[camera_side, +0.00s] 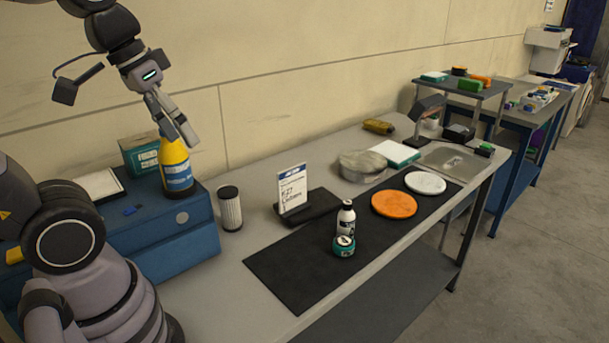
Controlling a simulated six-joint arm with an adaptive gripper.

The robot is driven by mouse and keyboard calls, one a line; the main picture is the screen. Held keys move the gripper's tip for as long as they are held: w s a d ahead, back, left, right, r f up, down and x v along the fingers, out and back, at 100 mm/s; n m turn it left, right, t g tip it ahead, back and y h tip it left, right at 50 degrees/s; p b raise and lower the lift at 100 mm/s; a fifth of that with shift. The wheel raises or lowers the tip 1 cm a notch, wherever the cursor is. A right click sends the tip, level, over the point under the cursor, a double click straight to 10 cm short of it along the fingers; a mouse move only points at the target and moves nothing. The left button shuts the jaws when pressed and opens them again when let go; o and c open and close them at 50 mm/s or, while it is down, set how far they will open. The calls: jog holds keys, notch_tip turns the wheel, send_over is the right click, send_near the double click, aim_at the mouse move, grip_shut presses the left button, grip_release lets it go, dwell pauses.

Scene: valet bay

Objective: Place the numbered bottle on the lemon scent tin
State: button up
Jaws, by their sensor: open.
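A small black and white bottle (346,217) stands upright on the black mat (290,268). A low teal tin (343,249) with a pale label sits directly in front of its foot. I cannot tell from this view whether the bottle rests on the tin or just behind it, and no number or scent wording is readable. My gripper (175,137) is open at the upper left, pointing down over the top of a yellow bottle with a blue label (177,170). The fingers overlap that bottle's neck in the picture; contact cannot be told.
The yellow bottle stands on a blue case (165,242) beside a green box (139,155). A ribbed cylinder (230,209) and a sign (292,190) stand left of the mat. Orange (394,204) and white (425,183) discs lie on the mat's right part. The mat's left front is clear.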

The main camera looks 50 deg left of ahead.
jog(key=shift+o, duration=0.5)
jog(key=shift+s+a+r+m+t+y, duration=0.15)
jog(key=shift+s+a+m+t+y, duration=0.25)
jog(key=shift+s+a, duration=0.1)
jog(key=shift+s+a+r+m+t+y, duration=0.15)
jog(key=shift+s+a+m+t+y, duration=0.15)
jog(key=shift+s+a+t, duration=0.15)
